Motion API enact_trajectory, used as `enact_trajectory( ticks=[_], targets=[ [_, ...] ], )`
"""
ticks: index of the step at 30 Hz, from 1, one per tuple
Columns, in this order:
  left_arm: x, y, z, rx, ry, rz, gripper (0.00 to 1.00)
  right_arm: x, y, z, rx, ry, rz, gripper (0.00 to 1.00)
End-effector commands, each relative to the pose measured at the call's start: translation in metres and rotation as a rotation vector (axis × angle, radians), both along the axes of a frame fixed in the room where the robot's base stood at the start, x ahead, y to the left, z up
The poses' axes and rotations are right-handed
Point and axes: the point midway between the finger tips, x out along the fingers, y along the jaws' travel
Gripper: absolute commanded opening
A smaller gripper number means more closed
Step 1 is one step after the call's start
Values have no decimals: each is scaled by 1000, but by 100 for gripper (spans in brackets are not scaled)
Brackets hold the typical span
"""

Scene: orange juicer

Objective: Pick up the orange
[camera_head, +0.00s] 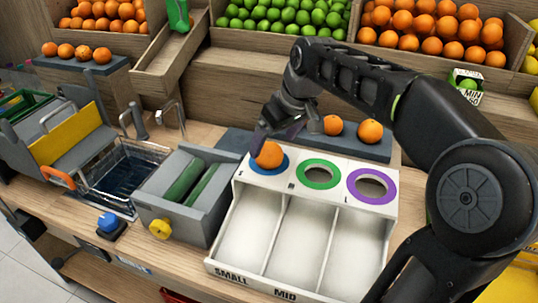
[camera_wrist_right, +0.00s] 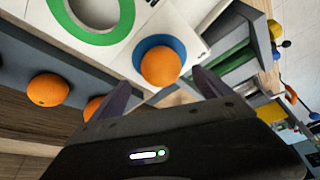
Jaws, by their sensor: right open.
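An orange (camera_head: 269,155) sits on the blue-ringed hole at the left end of the white sorting box (camera_head: 345,240). In the right wrist view the same orange (camera_wrist_right: 160,67) rests inside the blue ring, just beyond the fingertips. My right gripper (camera_head: 275,132) is right above and behind the orange. In the right wrist view its two dark fingers (camera_wrist_right: 165,88) are spread apart with nothing between them. Contact with the orange does not show. My left gripper is not in view.
Two more oranges (camera_head: 370,131) sit on the dark grey ledge behind the box. The green ring (camera_head: 320,174) and purple ring (camera_head: 389,186) are empty. A grey roller unit (camera_head: 185,195) stands left of the box. Fruit crates line the back.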

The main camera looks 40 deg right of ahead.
Motion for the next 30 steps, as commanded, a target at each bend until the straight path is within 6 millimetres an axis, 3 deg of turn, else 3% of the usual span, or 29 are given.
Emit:
enact_trajectory(
  ticks=[9, 28, 30],
  targets=[
    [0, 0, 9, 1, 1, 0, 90, 14, 5, -39, 1, 4, 0, 89],
    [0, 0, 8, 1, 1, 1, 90, 15, 5, -41, 1, 1, 0, 89],
    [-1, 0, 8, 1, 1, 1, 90, 15, 5, -41, 1, 1, 0, 84]
  ],
)
